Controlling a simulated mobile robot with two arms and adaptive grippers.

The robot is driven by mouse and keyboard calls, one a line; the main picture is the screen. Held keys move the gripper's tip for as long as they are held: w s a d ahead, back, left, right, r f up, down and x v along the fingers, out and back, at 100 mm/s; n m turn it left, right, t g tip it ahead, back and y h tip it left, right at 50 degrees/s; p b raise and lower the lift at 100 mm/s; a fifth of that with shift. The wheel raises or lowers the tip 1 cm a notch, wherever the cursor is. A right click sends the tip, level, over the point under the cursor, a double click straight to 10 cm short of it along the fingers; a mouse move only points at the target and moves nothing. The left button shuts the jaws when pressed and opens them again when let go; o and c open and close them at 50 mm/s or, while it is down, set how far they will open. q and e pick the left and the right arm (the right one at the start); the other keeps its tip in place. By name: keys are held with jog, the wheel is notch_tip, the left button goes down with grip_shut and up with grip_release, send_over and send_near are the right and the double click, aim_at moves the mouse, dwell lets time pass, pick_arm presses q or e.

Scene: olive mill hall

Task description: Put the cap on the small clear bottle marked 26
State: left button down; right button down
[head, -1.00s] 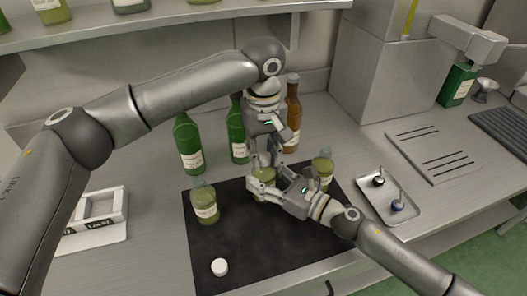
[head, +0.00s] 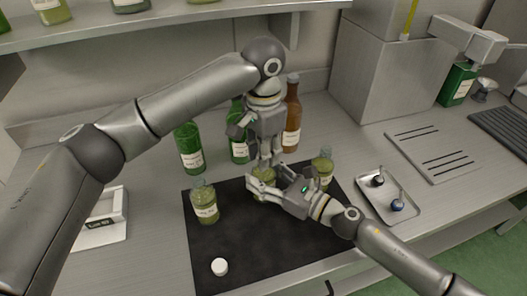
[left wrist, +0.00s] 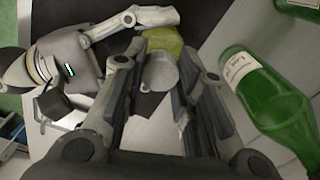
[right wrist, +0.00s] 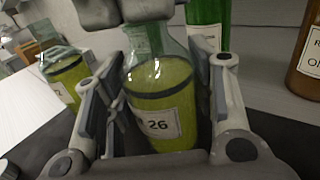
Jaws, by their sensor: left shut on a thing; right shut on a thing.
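The small clear bottle marked 26 (right wrist: 160,100) stands upright on the dark mat (head: 245,250), full of yellow-green liquid. My right gripper (head: 268,186) is shut around its body; its fingers flank the label in the right wrist view (right wrist: 165,95). My left gripper (head: 265,161) points down directly above the bottle, shut on a pale grey cap-like piece (left wrist: 160,72) at the bottle's top. The fingers hide the join, so I cannot tell how the piece sits on the neck. Another white cap (head: 219,267) lies on the mat's front left.
Similar small bottles stand left (head: 204,204) and right (head: 323,170) of the grippers. Green bottles (head: 188,148) and a brown bottle (head: 292,115) stand behind. A metal tray (head: 372,204) with two small tools lies right. The mat's front is mostly clear.

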pick_arm(q)
jog(key=m, duration=0.4)
jog(key=shift+m, duration=0.4)
jog(key=m, duration=0.9)
jog(key=c, duration=1.1)
grip_release()
notch_tip(320, 180, up, 12)
